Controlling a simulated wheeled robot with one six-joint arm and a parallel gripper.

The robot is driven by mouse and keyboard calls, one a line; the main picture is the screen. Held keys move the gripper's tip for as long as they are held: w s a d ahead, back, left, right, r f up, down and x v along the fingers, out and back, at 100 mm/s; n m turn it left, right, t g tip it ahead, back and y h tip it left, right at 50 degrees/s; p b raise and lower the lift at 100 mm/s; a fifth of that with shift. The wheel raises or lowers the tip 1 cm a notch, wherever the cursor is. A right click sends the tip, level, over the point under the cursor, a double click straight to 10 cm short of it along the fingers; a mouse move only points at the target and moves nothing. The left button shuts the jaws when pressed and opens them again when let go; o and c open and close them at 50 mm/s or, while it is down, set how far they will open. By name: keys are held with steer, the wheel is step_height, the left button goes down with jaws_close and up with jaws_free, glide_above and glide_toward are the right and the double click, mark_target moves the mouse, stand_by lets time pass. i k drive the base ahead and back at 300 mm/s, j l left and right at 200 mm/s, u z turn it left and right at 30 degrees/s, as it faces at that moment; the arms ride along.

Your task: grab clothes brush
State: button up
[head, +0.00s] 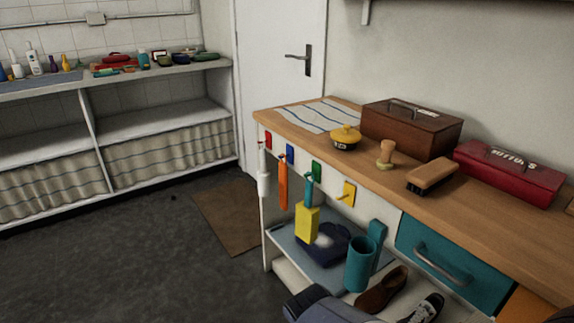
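A wooden-backed brush with dark bristles (432,176) lies on the wooden counter, in front of the red box. A smaller brush with an upright wooden knob (386,153) stands to its left. I cannot tell for certain which of these is the clothes brush. Several tools hang from coloured hooks on the counter's side, among them an orange one (283,186) and a teal one with a yellow block (307,222). My gripper cannot be made out in the head view.
Shoes (382,289) and a teal holder (360,264) are below, beside a teal drawer (450,262). The floor at left is open.

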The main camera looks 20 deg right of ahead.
mark_target(425, 178)
steer(key=z, duration=1.45)
